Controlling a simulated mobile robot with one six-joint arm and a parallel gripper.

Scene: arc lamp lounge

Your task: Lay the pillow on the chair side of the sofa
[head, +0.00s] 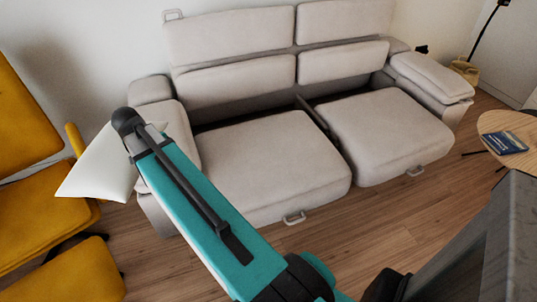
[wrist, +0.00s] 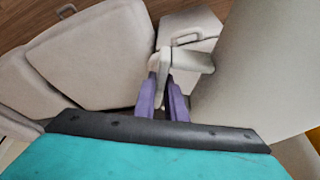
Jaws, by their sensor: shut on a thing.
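The white pillow (head: 97,172) is in the head view, left of the sofa's left armrest and in front of the yellow chair. In the wrist view the pillow (wrist: 252,70) fills the right side. My gripper (wrist: 165,92), with purple fingers, is shut on a pale handle-like piece at the pillow's edge. My arm hides the gripper in the head view. The grey-beige sofa (head: 270,165) has two seat cushions; the left seat is on the yellow chair's side. No pillow lies on either seat. The sofa seats (wrist: 95,55) also show in the wrist view.
The yellow chair (head: 45,210) stands at the left, close to the pillow. A round wooden table (head: 515,125) with a blue book (head: 497,143) stands at the right. Wooden floor (head: 375,225) is clear in front of the sofa.

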